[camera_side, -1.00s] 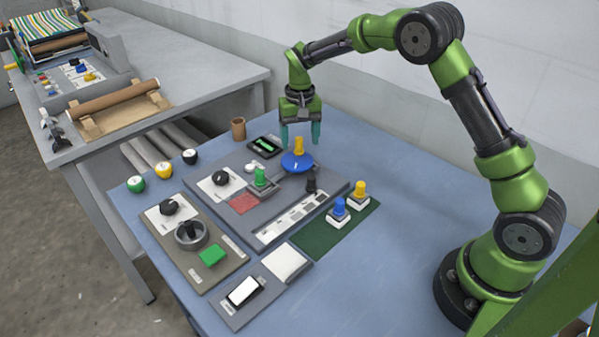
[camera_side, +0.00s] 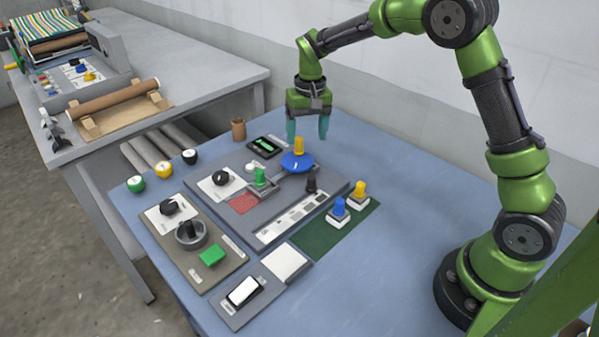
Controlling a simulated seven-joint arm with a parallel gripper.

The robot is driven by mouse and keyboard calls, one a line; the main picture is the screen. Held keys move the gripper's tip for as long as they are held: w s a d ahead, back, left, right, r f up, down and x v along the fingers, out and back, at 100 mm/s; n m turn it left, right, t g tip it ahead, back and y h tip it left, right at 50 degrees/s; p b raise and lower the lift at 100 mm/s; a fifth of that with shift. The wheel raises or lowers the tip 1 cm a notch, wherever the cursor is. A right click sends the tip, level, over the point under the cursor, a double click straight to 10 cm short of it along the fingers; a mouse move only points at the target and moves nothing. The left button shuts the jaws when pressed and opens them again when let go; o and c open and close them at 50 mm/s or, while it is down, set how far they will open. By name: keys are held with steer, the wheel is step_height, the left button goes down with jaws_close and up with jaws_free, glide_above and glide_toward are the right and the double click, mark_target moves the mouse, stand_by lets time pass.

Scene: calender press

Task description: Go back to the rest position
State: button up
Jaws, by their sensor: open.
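My gripper (camera_side: 308,130) points down above the far part of the blue table (camera_side: 400,185). Its two teal fingers are apart and nothing shows between them. It hangs near the blue disc (camera_side: 298,162), which carries a yellow peg (camera_side: 299,146). The fingers look apart from the peg in this view, but the exact height above it is hard to tell.
A grey panel (camera_side: 283,208) holds a green peg (camera_side: 261,176) and a black knob. A green mat (camera_side: 322,240) bears blue (camera_side: 339,207) and yellow (camera_side: 360,188) pegs. A brown cup (camera_side: 238,129) stands behind.

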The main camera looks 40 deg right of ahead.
steer(key=s+a+r+t, duration=0.1)
steer(key=s+r, duration=0.3)
steer(key=s, duration=0.4)
steer(key=s+a+r+n+t+y, duration=0.1)
steer(key=s+a+r+t, duration=0.1)
steer(key=s+r, duration=0.3)
steer(key=s+a+r+t, duration=0.2)
steer(key=s+r+t, duration=0.2)
steer(key=s, duration=0.7)
steer(key=shift+a+r+n+y, duration=0.2)
steer(key=shift+r+n+y, duration=0.1)
